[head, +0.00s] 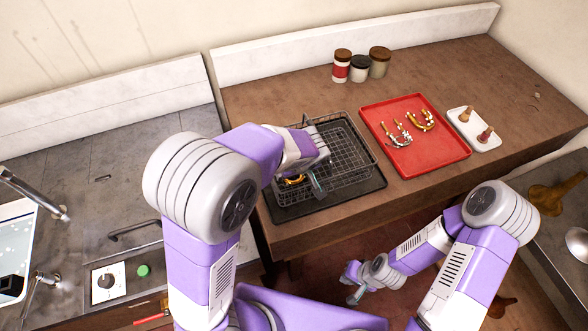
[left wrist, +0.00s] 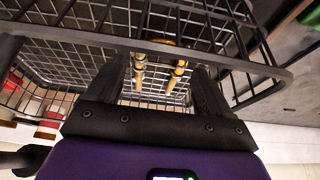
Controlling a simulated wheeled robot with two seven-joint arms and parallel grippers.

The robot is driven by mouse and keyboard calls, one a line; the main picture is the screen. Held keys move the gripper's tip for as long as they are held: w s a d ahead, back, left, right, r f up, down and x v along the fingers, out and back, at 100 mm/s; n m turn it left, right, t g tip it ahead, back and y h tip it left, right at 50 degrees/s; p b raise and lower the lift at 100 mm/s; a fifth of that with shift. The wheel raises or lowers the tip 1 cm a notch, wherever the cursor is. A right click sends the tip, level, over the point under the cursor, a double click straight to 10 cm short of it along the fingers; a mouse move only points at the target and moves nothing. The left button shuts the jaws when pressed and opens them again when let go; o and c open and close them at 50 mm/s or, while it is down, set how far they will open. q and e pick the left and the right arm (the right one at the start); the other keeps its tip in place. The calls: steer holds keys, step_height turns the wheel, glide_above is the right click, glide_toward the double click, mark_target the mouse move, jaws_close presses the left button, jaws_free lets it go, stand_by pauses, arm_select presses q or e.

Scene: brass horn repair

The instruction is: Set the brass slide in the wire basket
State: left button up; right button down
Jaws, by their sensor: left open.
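The wire basket (head: 352,150) stands on a black mat (head: 372,184) on the brown worktop. My left gripper (head: 303,182) is at the basket's near left part, largely hidden by its own arm in the head view. A bit of the brass slide (head: 292,180) shows beside it. In the left wrist view the slide's two brass tubes (left wrist: 178,76) lie between the spread fingers, among the basket wires (left wrist: 70,55). The fingers are open; whether they touch the slide is unclear. My right gripper (head: 354,282) is open and empty, low before the worktop's front edge.
A red tray (head: 444,157) with brass parts lies right of the basket. Beyond it is a white tray (head: 487,140) with two small items. Several jars (head: 360,69) stand behind. A sink (head: 14,235) is far left. The back right worktop is clear.

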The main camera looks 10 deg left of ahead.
arm_select(q)
steer(key=p+v, duration=0.1)
steer(key=v, duration=1)
steer(key=shift+s+d, duration=0.1)
